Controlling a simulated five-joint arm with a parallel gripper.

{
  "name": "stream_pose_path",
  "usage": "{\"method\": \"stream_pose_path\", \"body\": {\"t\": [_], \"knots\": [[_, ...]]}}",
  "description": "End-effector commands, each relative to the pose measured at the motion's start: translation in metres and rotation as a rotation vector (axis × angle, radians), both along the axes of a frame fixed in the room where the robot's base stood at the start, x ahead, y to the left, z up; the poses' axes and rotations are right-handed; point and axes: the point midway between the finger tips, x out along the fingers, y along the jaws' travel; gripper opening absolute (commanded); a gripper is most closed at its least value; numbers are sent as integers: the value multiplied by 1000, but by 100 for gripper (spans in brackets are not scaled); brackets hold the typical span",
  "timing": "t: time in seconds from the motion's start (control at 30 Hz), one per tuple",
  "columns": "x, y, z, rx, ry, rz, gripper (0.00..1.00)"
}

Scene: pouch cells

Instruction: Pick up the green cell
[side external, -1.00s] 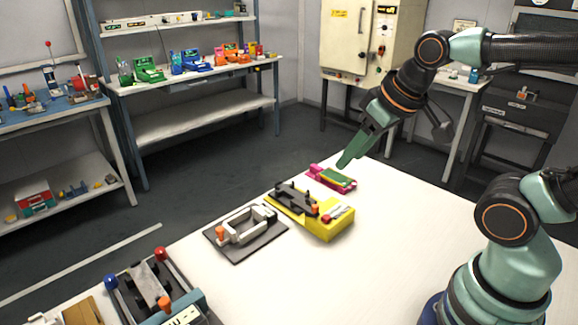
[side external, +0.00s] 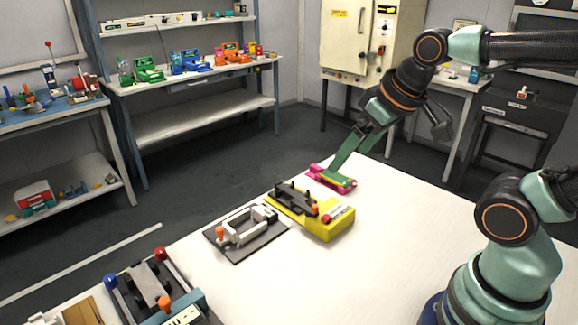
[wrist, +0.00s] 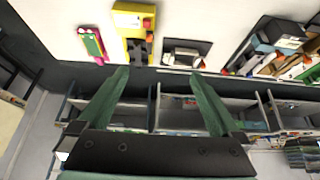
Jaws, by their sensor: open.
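The green cell (side external: 341,180) lies in a pink holder (side external: 317,171) near the far edge of the white table. In the wrist view the cell (wrist: 92,43) and its pink holder (wrist: 100,61) are at the upper left. My gripper (side external: 335,168) is open, its green fingers pointing down toward the holder in the side view and partly covering it. In the wrist view my gripper (wrist: 159,73) shows two spread fingers with nothing between them, and the cell is to their left. I cannot tell the exact height of the fingertips.
A yellow fixture with a black clamp (side external: 325,222) stands close beside the holder. A grey plate with a white clamp (side external: 240,230) is further left, and a fixture with red and blue knobs (side external: 150,285) sits at the front. The right part of the table (side external: 400,240) is clear.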

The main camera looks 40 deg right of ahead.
Motion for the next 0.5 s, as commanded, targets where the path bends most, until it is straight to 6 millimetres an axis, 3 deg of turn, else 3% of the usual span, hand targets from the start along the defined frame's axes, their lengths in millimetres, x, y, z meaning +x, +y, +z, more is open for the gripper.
{"method": "stream_pose_path", "body": {"t": [0.17, 0.5], "knots": [[21, -13, 9, -16, 48, -9, 100], [93, -69, 15, -48, 198, -18, 100]]}}
